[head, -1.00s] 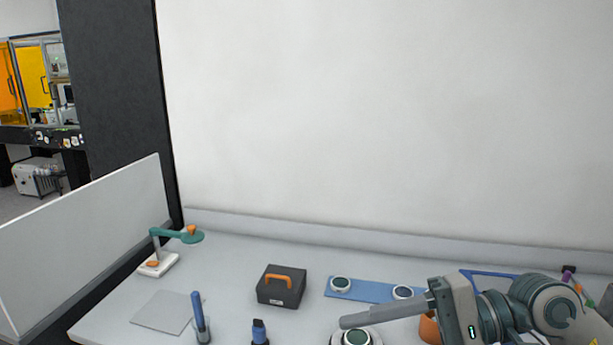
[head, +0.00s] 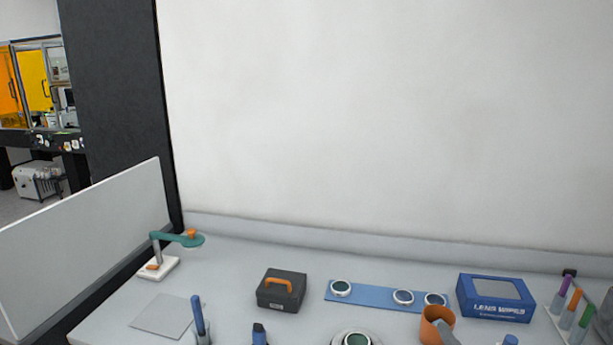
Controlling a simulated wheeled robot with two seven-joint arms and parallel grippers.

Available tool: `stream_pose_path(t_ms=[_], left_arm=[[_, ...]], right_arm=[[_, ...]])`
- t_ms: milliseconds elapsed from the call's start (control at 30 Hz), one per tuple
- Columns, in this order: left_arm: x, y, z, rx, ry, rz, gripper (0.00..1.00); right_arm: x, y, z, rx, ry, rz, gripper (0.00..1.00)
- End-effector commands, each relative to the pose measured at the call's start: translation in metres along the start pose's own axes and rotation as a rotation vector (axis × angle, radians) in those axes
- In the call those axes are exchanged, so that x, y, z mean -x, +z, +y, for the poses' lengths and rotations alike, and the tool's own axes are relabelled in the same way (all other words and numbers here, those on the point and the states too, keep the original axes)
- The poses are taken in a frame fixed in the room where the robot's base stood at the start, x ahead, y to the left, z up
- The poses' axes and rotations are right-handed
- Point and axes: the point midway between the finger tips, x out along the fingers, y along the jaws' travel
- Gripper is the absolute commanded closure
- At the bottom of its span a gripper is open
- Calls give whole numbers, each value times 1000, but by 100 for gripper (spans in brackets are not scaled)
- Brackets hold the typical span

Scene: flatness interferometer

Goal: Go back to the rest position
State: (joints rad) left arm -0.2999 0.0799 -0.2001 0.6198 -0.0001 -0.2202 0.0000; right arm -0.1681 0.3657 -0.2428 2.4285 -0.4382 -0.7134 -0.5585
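Neither of my grippers shows in the head view now. On the grey bench a round white-rimmed piece with a dark green top (head: 357,340) sits at the bottom edge, partly cut off. A blue strip (head: 372,298) behind it carries three round lens-like discs: a left one (head: 341,288), a middle one (head: 403,297) and a right one (head: 436,299). A teal-armed stand on a white base (head: 158,268) stands at the back left.
A black case with an orange handle (head: 281,292), a blue lens wipes box (head: 495,298), an orange cup (head: 437,322) with a grey item in it, and a rack of coloured tubes (head: 570,312) stand on the bench. A flat grey plate (head: 161,315) lies left. A low partition (head: 85,245) borders the left.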

Motion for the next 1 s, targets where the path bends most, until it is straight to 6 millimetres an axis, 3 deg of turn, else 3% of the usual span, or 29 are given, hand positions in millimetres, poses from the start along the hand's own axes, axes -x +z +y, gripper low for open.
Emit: stream_pose_path(t_ms=[33, 200, 400, 600, 900, 1000], left_arm=[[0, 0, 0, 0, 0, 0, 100], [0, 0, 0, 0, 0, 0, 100], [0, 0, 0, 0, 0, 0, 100], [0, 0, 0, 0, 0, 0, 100], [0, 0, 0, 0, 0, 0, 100], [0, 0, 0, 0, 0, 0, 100]], right_arm=[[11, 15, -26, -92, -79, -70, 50], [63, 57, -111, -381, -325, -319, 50], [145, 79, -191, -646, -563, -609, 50], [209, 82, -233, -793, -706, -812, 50], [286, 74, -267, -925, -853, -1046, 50], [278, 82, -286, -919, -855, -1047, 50]])
